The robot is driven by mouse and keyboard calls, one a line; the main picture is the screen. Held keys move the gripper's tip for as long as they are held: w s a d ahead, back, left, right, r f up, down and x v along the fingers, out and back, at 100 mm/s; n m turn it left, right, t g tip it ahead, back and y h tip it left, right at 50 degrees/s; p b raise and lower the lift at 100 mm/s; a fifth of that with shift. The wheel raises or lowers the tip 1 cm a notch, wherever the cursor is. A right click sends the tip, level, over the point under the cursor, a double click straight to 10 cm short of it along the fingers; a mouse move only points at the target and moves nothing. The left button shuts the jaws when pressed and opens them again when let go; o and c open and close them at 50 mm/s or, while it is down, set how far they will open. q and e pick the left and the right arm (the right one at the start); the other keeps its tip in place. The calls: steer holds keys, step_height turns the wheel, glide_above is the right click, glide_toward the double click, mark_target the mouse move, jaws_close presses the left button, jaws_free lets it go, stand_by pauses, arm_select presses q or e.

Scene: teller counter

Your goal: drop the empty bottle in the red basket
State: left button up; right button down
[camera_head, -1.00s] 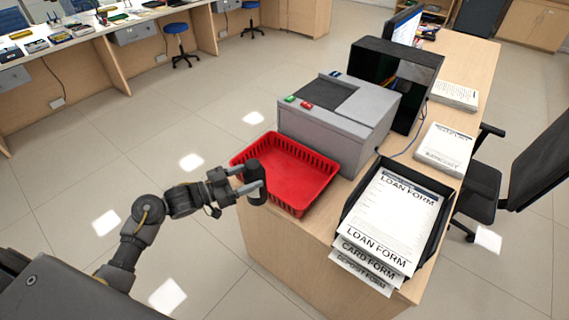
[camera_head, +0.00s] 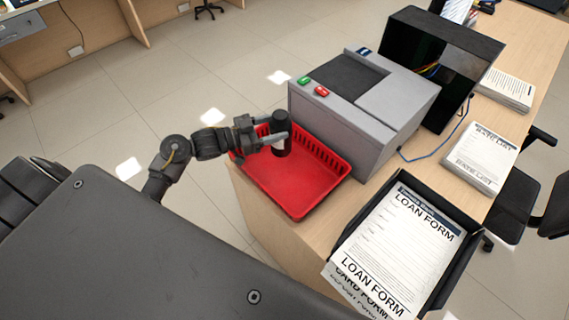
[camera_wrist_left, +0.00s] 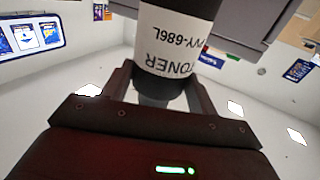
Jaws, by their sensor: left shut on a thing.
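A dark bottle (camera_head: 281,121) with a white band is held upright in my left gripper (camera_head: 278,138), over the back left part of the red basket. In the left wrist view the bottle (camera_wrist_left: 175,45) fills the space between the fingers, and its white label reads "TONER". The left gripper (camera_wrist_left: 165,92) is shut on it. The red basket (camera_head: 306,206) sits at the counter's left edge, in front of the grey machine. Its visible floor is bare. How high the bottle is above the basket floor is hard to tell. My right gripper is not in view.
A grey machine (camera_head: 345,127) with green and red buttons stands right behind the basket. A black tray (camera_head: 436,278) with loan forms lies to the right. A black box (camera_head: 428,85) and paper stacks (camera_head: 481,158) stand farther back. The floor left of the counter is clear.

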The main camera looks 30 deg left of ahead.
arm_select(q)
steer(key=f+b, duration=0.4)
steer(key=f, duration=0.1)
steer(key=shift+w+f, duration=0.1)
steer(key=shift+w, duration=0.25)
steer(key=shift+f+b, duration=0.3)
steer(key=shift+b, duration=0.25)
steer(key=shift+w+f, duration=0.1)
steer(key=shift+f, duration=0.05)
steer(key=o, duration=1.1)
steer(key=shift+o, duration=0.7)
